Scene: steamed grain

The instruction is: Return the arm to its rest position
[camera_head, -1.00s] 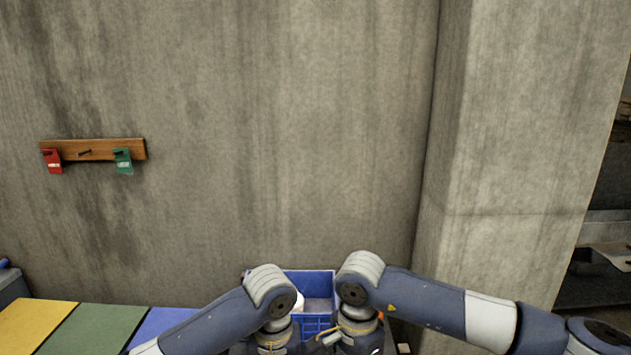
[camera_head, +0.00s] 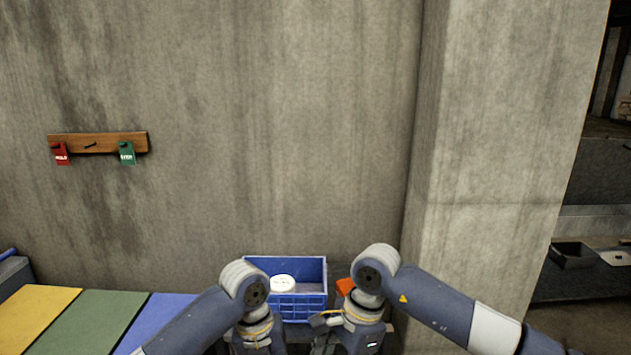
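My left arm (camera_head: 200,318) comes in from the lower left and bends down at a wrist left of the blue crate. My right arm (camera_head: 432,297) comes in from the lower right and bends down at a wrist to the right of the crate's front. Both wrists carry a yellow cable loop. The fingers of both grippers are below the picture's lower edge or hidden, so I cannot see whether they hold anything.
The blue crate (camera_head: 304,307) holds a white round-topped item (camera_head: 283,282). An orange object (camera_head: 345,286) is partly hidden behind my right wrist. Yellow (camera_head: 35,315), green (camera_head: 95,318) and blue (camera_head: 160,315) panels lie left. A wooden rack (camera_head: 97,143) holds red and green tags. A concrete pillar (camera_head: 490,170) stands right.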

